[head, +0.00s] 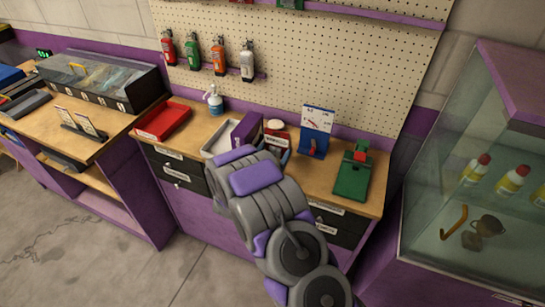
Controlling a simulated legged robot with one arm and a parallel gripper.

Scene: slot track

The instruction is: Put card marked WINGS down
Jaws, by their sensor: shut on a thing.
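My arm reaches away from me over the middle workbench. The back of my gripper (235,157) shows above the bench, near a white tray (213,139) and an upright purple piece (246,127). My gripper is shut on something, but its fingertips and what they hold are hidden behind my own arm. I cannot make out a card marked WINGS. On the left bench, two pale cards (82,121) stand tilted in a dark slotted holder (85,134); their print is too small to read.
A pegboard (320,65) rises behind. A glass case (470,175) stands at right. A strip of wood left of the white tray is clear.

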